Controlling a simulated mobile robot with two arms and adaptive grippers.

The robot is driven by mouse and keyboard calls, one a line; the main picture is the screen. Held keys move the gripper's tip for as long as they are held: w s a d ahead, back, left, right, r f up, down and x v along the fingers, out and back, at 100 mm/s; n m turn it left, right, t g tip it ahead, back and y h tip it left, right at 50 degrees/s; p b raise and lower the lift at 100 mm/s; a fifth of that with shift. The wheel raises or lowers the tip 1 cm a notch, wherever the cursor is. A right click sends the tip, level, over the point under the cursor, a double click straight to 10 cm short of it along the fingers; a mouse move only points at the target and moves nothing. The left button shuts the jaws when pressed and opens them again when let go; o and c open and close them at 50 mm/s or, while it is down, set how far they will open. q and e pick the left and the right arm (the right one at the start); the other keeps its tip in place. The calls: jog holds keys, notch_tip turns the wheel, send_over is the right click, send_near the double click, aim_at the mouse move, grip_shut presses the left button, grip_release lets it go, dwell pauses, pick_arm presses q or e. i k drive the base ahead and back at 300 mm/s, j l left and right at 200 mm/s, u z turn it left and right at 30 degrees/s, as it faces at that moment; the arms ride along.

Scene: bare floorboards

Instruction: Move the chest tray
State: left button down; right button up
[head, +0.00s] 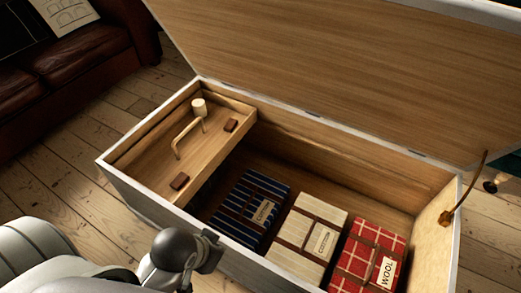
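The chest tray (160,160) is a shallow wooden tray at the left end of the open chest (130,190), near its top edge. A pale curved handle (186,135) stands up from it. My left arm comes in from the bottom left. Its dark gripper end (209,252) is in front of the chest's near wall, apart from the handle; its fingers cannot be made out clearly. My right gripper is not in view.
On the chest floor lie a blue striped package (249,207), a cream package (307,236) and a red plaid package (370,256). The raised lid (350,60) stands behind. A cord (466,190) hangs at the right end. A brown leather sofa (70,75) is at the upper left.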

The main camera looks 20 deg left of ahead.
aim_at(187, 143)
jog(key=j+z, duration=0.35)
jog(key=k+j+z, duration=0.1)
jog(key=j+z, duration=0.25)
jog(key=k+j+z, duration=0.1)
jog(key=j+z, duration=0.25)
jog(key=k+j+z, duration=0.2)
jog(key=j+z, duration=0.15)
jog(key=k+j+z, duration=0.2)
jog(key=j+z, duration=0.15)
jog(key=j, duration=0.1)
